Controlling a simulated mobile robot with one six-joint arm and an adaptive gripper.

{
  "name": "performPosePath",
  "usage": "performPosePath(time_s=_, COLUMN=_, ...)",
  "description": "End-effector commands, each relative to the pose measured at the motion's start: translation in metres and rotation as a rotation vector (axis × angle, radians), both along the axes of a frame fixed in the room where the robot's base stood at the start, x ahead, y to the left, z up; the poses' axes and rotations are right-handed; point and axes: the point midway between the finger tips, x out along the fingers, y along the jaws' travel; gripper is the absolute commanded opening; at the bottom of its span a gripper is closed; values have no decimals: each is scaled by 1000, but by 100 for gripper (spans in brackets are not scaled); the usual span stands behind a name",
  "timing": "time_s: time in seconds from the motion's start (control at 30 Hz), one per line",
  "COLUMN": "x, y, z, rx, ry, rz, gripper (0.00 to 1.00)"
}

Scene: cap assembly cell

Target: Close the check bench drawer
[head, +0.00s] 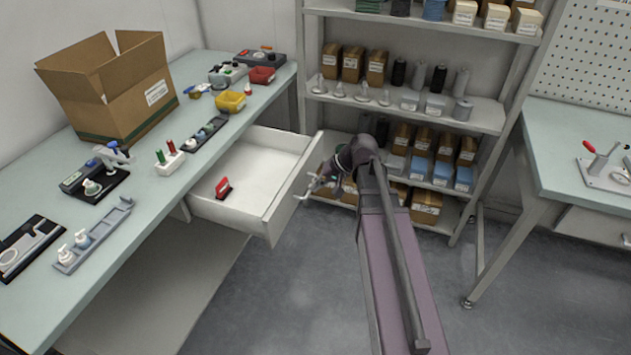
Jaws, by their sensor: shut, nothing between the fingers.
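The check bench (150,231) runs along the left with a pale green top. Its white drawer (262,155) is pulled out to the right, well clear of the bench edge. A red-handled tool (223,188) lies inside on the drawer floor. My gripper (306,196) is just right of the drawer's front panel (293,187), close to its outer face. The fingers look small and dark, and they are shut with nothing between them. I cannot tell whether they touch the panel.
A shelf rack (490,117) with boxes and spools stands behind my arm. Another bench (560,150) is at the right. The grey floor (290,290) before the drawer is clear.

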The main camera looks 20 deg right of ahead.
Motion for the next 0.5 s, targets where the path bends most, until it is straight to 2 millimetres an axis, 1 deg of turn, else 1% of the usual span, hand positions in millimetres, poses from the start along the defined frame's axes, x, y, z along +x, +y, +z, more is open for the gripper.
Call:
performPosePath(time_s=0.03, x=8, y=-5, z=-17, rx=29, ry=-9, rz=-14, gripper=0)
performPosePath(time_s=0.27, x=32, y=-24, z=-40, rx=172, ry=-55, rz=-70, gripper=0)
performPosePath(time_s=0.5, x=57, y=-49, z=-62, rx=317, ry=-110, rz=-132, gripper=0)
